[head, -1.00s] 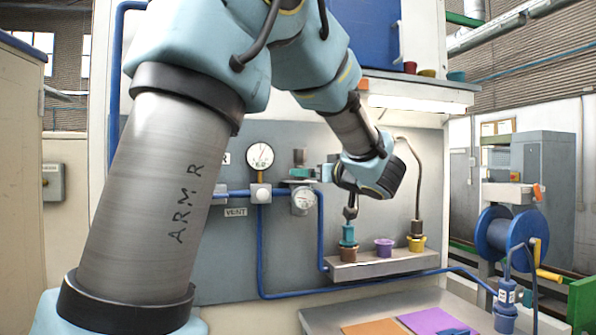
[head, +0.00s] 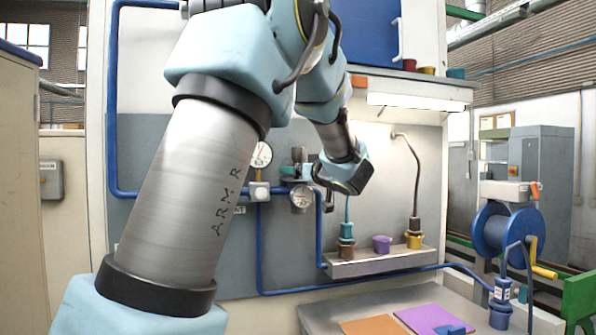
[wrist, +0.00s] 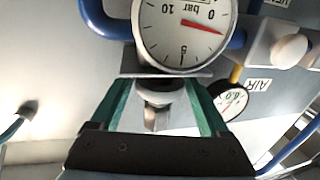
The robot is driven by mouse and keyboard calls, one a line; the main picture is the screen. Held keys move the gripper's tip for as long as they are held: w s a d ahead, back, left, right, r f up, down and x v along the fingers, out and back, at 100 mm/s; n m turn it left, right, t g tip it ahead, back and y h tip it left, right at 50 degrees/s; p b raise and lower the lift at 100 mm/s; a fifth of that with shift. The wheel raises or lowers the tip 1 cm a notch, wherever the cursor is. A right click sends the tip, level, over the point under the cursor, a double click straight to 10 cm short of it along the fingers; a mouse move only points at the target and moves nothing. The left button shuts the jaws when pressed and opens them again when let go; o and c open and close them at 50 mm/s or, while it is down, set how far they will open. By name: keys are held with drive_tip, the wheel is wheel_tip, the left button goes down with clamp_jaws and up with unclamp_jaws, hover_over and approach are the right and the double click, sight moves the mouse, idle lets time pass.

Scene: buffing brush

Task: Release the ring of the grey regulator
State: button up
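The grey regulator shows in the head view as a small body (head: 299,166) on the blue pipe, with a white round gauge (head: 301,197) below it. My gripper (head: 317,174) is just right of it, partly hidden by my wrist. In the wrist view a metal knob or ring (wrist: 158,97) lies between the two teal fingers of my gripper (wrist: 160,88), under a thin grey plate. Gaps show on both sides of it, so my gripper looks open around it. The dial with a red needle (wrist: 185,30) appears upside down just beyond.
A second gauge (head: 261,155) sits left of the regulator. A blue hose reel (head: 497,232) stands right.

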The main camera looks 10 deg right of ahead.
clamp_jaws()
idle(0.4)
